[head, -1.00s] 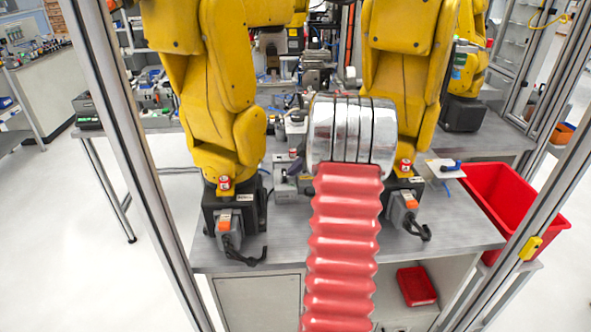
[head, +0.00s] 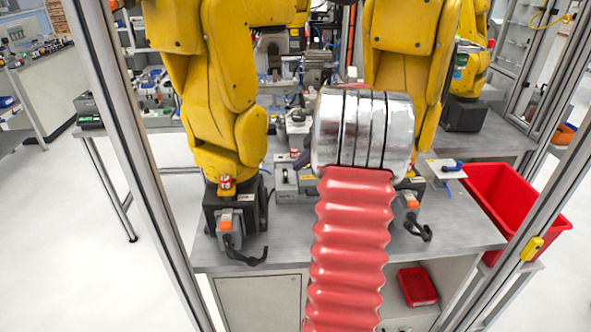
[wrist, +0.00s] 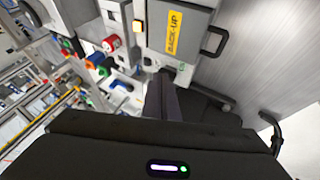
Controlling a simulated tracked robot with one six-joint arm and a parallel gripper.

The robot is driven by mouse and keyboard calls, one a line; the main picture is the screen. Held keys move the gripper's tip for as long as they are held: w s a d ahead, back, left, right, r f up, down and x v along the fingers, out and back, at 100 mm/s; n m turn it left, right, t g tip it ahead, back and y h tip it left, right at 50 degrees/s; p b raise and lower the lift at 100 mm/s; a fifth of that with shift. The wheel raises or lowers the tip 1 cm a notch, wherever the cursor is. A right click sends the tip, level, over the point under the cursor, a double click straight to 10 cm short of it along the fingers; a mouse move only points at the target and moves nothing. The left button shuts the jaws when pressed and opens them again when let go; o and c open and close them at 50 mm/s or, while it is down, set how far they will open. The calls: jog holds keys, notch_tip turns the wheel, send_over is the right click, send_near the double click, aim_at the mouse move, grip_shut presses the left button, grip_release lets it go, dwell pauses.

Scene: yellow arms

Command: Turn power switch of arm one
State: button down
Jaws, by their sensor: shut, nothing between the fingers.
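My gripper (wrist: 165,82) shows in the wrist view as dark fingers held together, with nothing visible between them. The fingertips are beside a grey box (wrist: 160,40) with a yellow BACK-UP label (wrist: 173,33); I cannot tell whether they touch it. A red round knob (wrist: 111,43) is up and left of the fingers, apart from them. Two yellow arms stand on the bench in the head view, the left one (head: 215,90) and the right one (head: 410,60). I cannot tell which is arm one, nor make out its power switch for sure. My own red-sleeved arm hides part of the right one's base.
The grey bench (head: 270,245) holds small devices between the arms. A red bin (head: 500,200) stands at the right, and a smaller red tray (head: 417,286) is below the bench top. Metal frame posts (head: 125,120) flank the bench. A black handle (wrist: 215,42) juts from the labelled box.

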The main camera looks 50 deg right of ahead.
jog(key=v, duration=0.9)
jog(key=shift+d, duration=0.25)
jog(key=shift+s+f+m, duration=0.1)
jog(key=shift+f+m, duration=0.1)
jog(key=shift+m, duration=0.1)
jog(key=s+a+f+m+g, duration=0.2)
jog(key=s+a+f+m, duration=0.15)
jog(key=m, duration=0.45)
jog(key=s+a+r, duration=0.1)
jog(key=s+a, duration=0.1)
jog(key=a, duration=1.3)
jog(key=s+a+r, duration=0.2)
jog(key=s+a, duration=0.1)
jog(key=a, duration=1.3)
jog(key=s+a+r, duration=0.1)
jog(key=s+a, duration=0.1)
jog(key=a, duration=1.3)
jog(key=shift+s+a+r, duration=0.35)
jog(key=shift+a+r, duration=0.05)
